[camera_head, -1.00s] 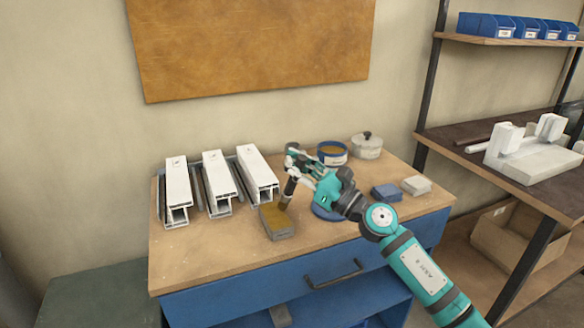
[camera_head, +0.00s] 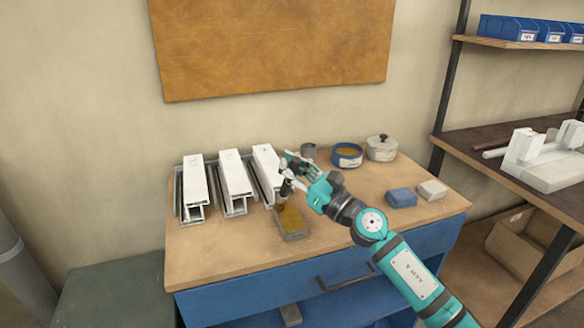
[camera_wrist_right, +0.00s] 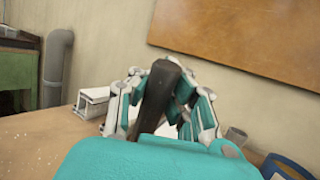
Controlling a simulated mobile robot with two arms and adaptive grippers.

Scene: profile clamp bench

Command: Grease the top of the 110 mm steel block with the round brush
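The steel block (camera_head: 291,224) lies on the bench in the head view. Its top is brownish yellow, its front end grey. My right gripper (camera_head: 287,170) is shut on the brush, whose dark handle (camera_wrist_right: 158,92) stands between the fingers in the wrist view. The brush (camera_head: 284,190) points down at the far left end of the block's top. Whether its bristles touch the top is too small to tell. My left gripper is not in view.
Several white profiles (camera_head: 234,178) stand left of the block. A grey cup (camera_head: 308,153) and a lidded pot (camera_head: 382,149) stand at the back. A blue block (camera_head: 400,197) and a pale block (camera_head: 432,190) lie at the right. The bench front left is clear.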

